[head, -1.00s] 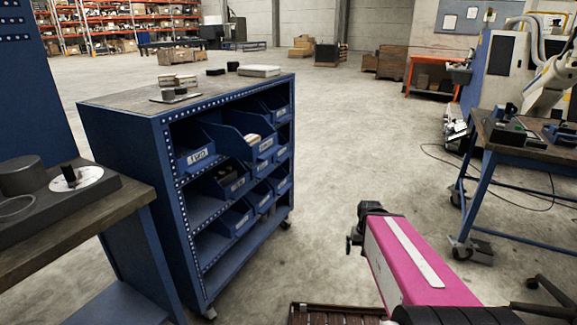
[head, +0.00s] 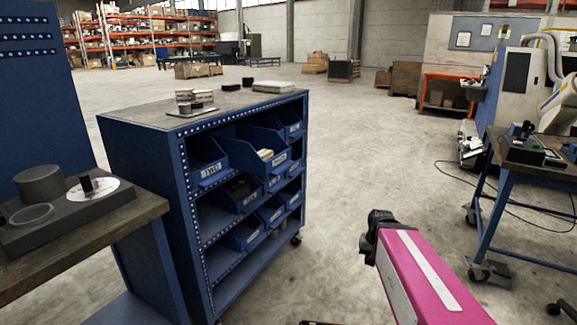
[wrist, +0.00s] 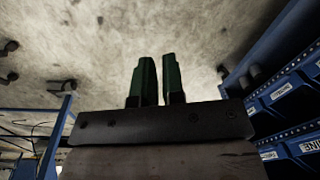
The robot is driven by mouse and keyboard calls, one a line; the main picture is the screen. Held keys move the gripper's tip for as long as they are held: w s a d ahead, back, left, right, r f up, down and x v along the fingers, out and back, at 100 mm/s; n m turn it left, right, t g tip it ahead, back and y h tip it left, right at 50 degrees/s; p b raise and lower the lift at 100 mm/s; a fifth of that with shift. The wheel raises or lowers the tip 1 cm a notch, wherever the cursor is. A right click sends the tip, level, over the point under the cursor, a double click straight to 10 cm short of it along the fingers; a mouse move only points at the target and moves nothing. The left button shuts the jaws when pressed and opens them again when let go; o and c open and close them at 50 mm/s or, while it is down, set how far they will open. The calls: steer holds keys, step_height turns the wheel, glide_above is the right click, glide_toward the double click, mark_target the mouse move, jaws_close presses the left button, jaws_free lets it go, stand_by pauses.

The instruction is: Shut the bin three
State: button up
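The blue cabinet (head: 152,170) on castors stands left of centre in the head view, with several blue open-top bins. One top-row bin (head: 242,155) sticks out furthest and holds pale items. The bin left of it (head: 208,172) carries a white label. I cannot read which bin is three. My gripper (head: 373,236) is right of the cabinet over open floor, apart from the bins. In the wrist view its two green fingers (wrist: 157,80) stand close together, a narrow gap between them and nothing held. Part of the cabinet (wrist: 262,108) shows at the right there, with labelled bins.
A bench (head: 135,222) with dark round parts stands at the near left. A blue-legged table (head: 505,180) with a cable beside it stands at right. Boxes and small parts lie on the cabinet top. The floor (head: 350,150) between cabinet and table is clear.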

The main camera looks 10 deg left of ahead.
steer(key=w+a+r, duration=0.2)
steer(key=w+a+r+m+t+y, duration=0.1)
steer(key=w+r, duration=0.1)
steer(key=r, duration=0.1)
steer(key=w+a+r+y, duration=0.1)
steer(key=w+a+r, duration=0.1)
steer(key=r, duration=0.1)
steer(key=shift+w+a, duration=0.25)
steer(key=shift+a, duration=0.05)
jaws_close()
steer(key=w+a+r+m+t+y, duration=0.1)
steer(key=w+a+r+y, duration=0.1)
steer(key=a+r, duration=0.45)
steer(key=w+a+r+m+y, duration=0.1)
steer(key=w+a+r+y, duration=0.15)
steer(key=r, duration=0.75)
steer(key=w+a+r+m+t+y, duration=0.1)
steer(key=w+a+r+y, duration=0.15)
steer(key=a+r, duration=0.45)
steer(key=w+a+f+h, duration=0.1)
steer(key=w+a+f, duration=0.3)
steer(key=a, duration=0.4)
steer(key=shift+w+a+f, duration=0.3)
steer(key=shift+f, duration=0.3)
steer(key=shift+a, duration=0.1)
